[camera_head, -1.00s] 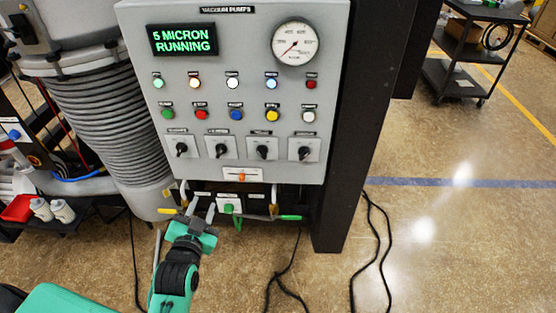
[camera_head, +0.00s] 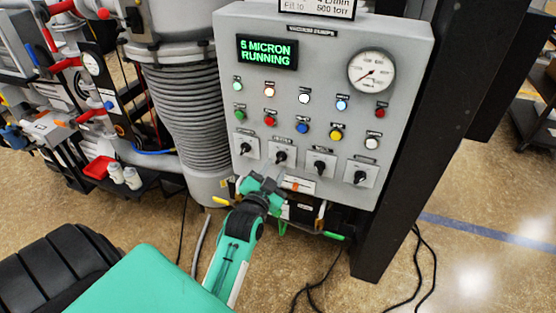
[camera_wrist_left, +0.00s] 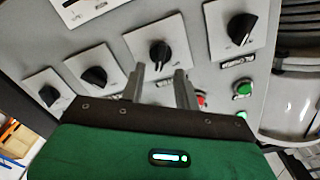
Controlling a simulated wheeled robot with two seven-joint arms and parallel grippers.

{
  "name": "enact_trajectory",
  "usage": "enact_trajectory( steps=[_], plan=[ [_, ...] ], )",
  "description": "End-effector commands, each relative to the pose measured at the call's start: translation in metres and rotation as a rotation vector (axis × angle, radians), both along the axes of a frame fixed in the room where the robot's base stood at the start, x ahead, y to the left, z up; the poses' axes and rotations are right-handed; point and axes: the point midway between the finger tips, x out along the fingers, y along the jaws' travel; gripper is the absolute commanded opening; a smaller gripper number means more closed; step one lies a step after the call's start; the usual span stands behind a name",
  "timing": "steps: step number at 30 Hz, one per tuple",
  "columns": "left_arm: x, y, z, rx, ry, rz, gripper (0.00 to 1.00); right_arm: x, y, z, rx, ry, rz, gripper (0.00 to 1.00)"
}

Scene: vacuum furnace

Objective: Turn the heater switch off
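A row of black rotary switches on white plates runs along the lower part of the grey control panel (camera_head: 325,110). They are the first switch (camera_head: 246,148), second switch (camera_head: 281,157), third switch (camera_head: 319,166) and fourth switch (camera_head: 360,176). Their labels are too small to read, so I cannot tell which is the heater switch. My left gripper (camera_head: 266,174) is at the panel's lower edge, just below the second switch. In the left wrist view its two fingers (camera_wrist_left: 160,85) are apart and empty, with the second switch's knob (camera_wrist_left: 158,52) ahead between them. My right gripper is not in view.
The display (camera_head: 267,52) reads "5 MICRON RUNNING". Coloured lights and buttons sit above the switches. A gauge (camera_head: 371,72) is at the upper right. Handles and a green-tipped lever (camera_head: 333,236) are under the panel. A black post (camera_head: 400,180) stands right; ribbed ducting (camera_head: 190,110) left.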

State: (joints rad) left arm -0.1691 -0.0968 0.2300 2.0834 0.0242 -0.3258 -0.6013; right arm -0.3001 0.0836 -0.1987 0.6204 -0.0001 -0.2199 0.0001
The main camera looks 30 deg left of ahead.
Motion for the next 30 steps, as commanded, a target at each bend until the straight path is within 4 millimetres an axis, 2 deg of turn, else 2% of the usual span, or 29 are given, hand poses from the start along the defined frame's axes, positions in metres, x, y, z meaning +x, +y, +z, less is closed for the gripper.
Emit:
enact_trajectory(
  steps=[6, 18, 19, 24, 30],
  plan=[
    [0.025, 0.006, 0.001, 0.0, 0.0, 0.0, 0.32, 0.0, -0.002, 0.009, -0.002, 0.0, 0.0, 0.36],
    [0.032, 0.008, 0.0, 0.0, 0.0, 0.0, 0.32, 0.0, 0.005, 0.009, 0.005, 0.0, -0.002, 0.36],
    [0.032, 0.008, 0.0, 0.0, 0.0, 0.0, 0.3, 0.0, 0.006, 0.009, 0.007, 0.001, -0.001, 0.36],
    [0.032, 0.008, 0.0, 0.0, 0.0, 0.0, 0.0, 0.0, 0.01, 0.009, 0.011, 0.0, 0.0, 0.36],
    [0.032, 0.008, 0.0, -0.004, 0.0, 0.0, 0.0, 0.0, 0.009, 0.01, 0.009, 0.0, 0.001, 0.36]
  ],
)
